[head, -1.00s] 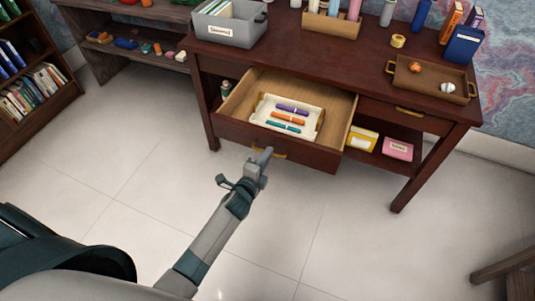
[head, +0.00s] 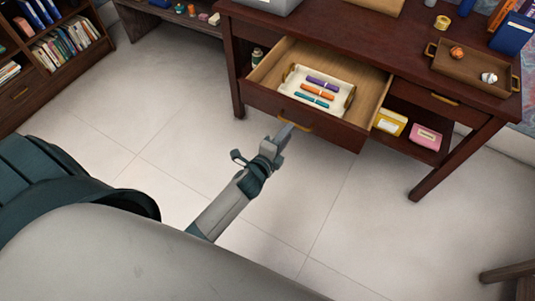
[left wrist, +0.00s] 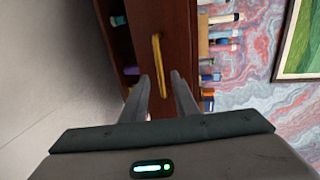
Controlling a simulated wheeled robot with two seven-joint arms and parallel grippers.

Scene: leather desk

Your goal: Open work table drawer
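The work table (head: 375,35) is dark reddish wood. Its wide left drawer (head: 372,92) stands pulled out, with the pale wooden inside showing. A cream tray (head: 290,92) with several coloured pens lies in it. The drawer's brass handle (head: 305,126) is on its front panel; it also shows in the left wrist view (left wrist: 157,55). My left gripper (head: 289,129) is at the left part of this handle. In the left wrist view its fingers are apart, with the handle between or just beyond the tips; contact is unclear. My right gripper is not in view.
A smaller shut drawer (head: 428,93) is at the table's right. A brown tray (head: 460,72) sits on the tabletop. Yellow (head: 389,122) and pink (head: 425,137) boxes rest on the lower shelf. A bookshelf (head: 88,62) stands at left. The floor (head: 290,215) in front is clear.

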